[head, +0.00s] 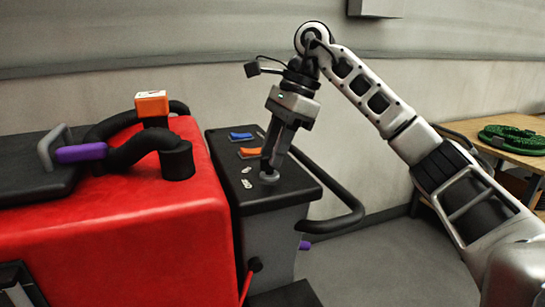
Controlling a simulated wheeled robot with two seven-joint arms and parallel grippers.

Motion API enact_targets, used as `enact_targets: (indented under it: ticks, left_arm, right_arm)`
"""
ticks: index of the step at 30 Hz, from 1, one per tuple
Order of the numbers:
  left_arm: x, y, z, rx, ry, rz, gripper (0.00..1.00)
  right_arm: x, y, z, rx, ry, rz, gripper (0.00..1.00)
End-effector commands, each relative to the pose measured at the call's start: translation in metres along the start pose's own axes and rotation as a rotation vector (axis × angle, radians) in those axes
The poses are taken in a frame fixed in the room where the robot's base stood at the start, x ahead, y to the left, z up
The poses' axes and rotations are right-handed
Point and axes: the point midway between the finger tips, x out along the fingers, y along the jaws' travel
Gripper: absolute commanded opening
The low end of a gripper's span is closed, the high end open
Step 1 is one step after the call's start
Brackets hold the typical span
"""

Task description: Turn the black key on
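My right gripper (270,165) comes down from above onto the black control panel of the red scrubber. Its fingers point down and lie close together, with the tips at a small round grey key switch (268,177) near the panel's right edge. The black key itself cannot be made out; the fingertips cover that spot. I cannot tell whether the fingers are closed on it or stand around it. My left gripper is not in view.
The panel (266,196) also carries a blue switch (241,136), an orange switch (250,153) and small white labels. A black handle bar (345,222) curves out to its right. The red tank (120,235) with a black hose fills the left. A wooden table (500,150) stands far right.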

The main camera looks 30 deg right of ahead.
Motion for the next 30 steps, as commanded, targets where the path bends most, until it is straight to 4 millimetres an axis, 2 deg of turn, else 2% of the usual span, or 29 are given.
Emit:
enact_targets:
  ticks: [4, 12, 14, 16, 30]
  left_arm:
    - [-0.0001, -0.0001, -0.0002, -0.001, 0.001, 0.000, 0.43]
    - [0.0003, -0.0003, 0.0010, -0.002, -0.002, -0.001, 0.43]
    - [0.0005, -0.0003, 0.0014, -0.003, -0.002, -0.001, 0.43]
    - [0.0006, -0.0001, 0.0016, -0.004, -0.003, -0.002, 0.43]
    - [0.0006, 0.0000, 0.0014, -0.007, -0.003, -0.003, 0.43]
  right_arm:
    - [0.0081, 0.0000, -0.0002, 0.001, -0.001, -0.001, 0.34]
    - [0.0093, 0.0001, 0.0000, 0.000, -0.001, 0.000, 0.34]
    - [0.0092, 0.0001, 0.0000, 0.000, -0.001, 0.000, 0.20]
    - [0.0092, 0.0001, -0.0001, 0.000, -0.001, 0.000, 0.00]
    - [0.0090, 0.0007, -0.0003, 0.058, 0.000, -0.024, 0.00]
